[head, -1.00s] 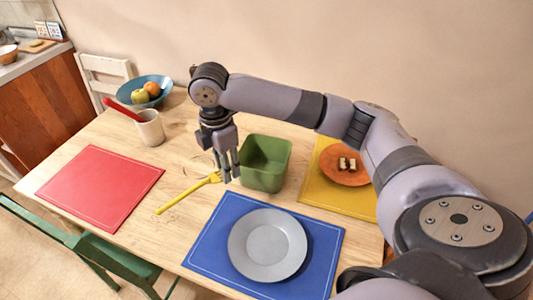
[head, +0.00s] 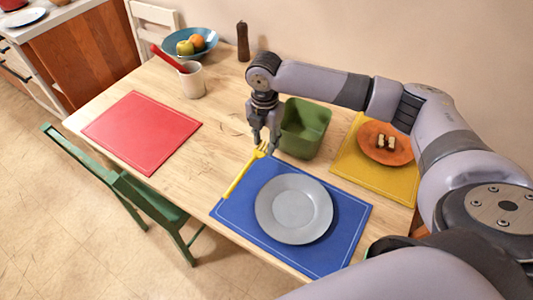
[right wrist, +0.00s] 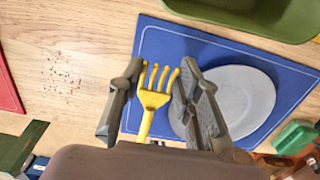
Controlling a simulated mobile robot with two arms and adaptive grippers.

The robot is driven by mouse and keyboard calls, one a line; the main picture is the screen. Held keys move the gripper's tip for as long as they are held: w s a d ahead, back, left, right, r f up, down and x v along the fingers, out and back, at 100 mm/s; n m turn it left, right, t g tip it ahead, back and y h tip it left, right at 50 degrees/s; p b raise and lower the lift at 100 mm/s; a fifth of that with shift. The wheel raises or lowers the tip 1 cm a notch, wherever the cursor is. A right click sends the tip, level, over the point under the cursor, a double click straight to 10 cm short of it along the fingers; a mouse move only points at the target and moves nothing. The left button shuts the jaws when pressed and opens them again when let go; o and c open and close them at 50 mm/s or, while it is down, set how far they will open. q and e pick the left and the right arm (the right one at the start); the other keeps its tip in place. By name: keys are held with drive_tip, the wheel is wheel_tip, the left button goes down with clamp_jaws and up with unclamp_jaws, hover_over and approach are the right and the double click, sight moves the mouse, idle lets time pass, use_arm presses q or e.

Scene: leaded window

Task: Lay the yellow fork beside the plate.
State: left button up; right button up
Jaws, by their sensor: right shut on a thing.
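The yellow fork (head: 243,173) is at the left edge of the blue placemat (head: 330,254), its tines toward the back of the table. The grey plate (head: 294,209) lies on that mat, to the right of the fork. My right gripper (head: 264,141) is shut on the fork near its tined end. In the right wrist view the fork (right wrist: 155,98) shows between the two fingers (right wrist: 161,72), with the plate (right wrist: 243,97) to its right. Whether the fork touches the mat or hangs just above it, I cannot tell. My left gripper is out of view.
A green bin (head: 304,128) stands just right of my right gripper. A yellow placemat (head: 367,182) with an orange plate (head: 386,154) is beyond it. A red placemat (head: 142,132), a mug (head: 193,81) and a fruit bowl (head: 207,46) are to the left.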

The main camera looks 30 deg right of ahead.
sight(265, 163)
wheel_tip(265, 163, down, 7)
drive_tip(key=shift+f, duration=0.15)
idle(0.4)
drive_tip(key=o, duration=0.9)
drive_tip(key=shift+f, duration=0.1)
drive_tip(key=shift+c, duration=0.2)
wheel_tip(265, 163, up, 12)
drive_tip(key=shift+r, duration=0.15)
drive_tip(key=shift+a, duration=0.1)
